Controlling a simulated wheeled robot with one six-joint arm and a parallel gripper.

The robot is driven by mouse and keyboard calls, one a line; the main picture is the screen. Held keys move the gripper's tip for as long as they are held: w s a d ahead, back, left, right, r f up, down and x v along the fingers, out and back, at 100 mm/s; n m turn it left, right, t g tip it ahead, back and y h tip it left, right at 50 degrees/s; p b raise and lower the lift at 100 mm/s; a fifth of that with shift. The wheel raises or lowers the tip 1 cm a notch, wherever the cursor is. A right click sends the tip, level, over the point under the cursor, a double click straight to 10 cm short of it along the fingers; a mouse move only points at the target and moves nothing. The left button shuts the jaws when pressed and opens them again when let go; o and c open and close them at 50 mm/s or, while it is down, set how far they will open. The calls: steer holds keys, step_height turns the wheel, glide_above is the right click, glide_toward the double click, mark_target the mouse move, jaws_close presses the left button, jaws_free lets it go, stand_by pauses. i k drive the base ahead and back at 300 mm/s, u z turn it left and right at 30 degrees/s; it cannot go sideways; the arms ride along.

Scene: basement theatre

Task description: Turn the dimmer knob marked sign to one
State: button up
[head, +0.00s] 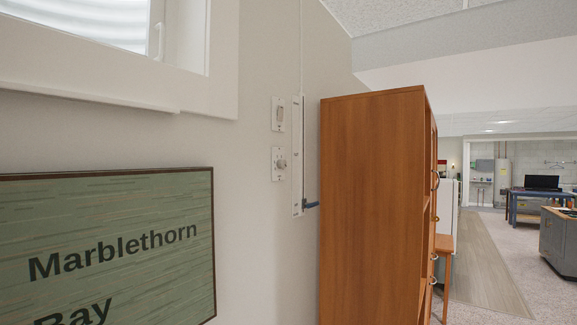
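A small round dimmer knob (281,163) sits on a white wall plate, right of the green sign and left of the wooden cabinet. Its markings and pointer are too small to read, so I cannot tell its setting or whether it is the one marked sign. The green sign (120,245) reads "Marblethorn Bay" and hangs on the wall at lower left. My gripper is not in view.
A white switch plate (278,113) is above the knob. A wooden cabinet (370,210) stands close by on the right. A window frame (120,75) is at upper left. Open floor (485,265) shows at far right.

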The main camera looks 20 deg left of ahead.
mark_target(280, 163)
steer(key=u, duration=0.6)
steer(key=i, duration=1.3)
steer(key=u, duration=1.15)
steer(key=i, duration=0.2)
steer(key=z, duration=0.05)
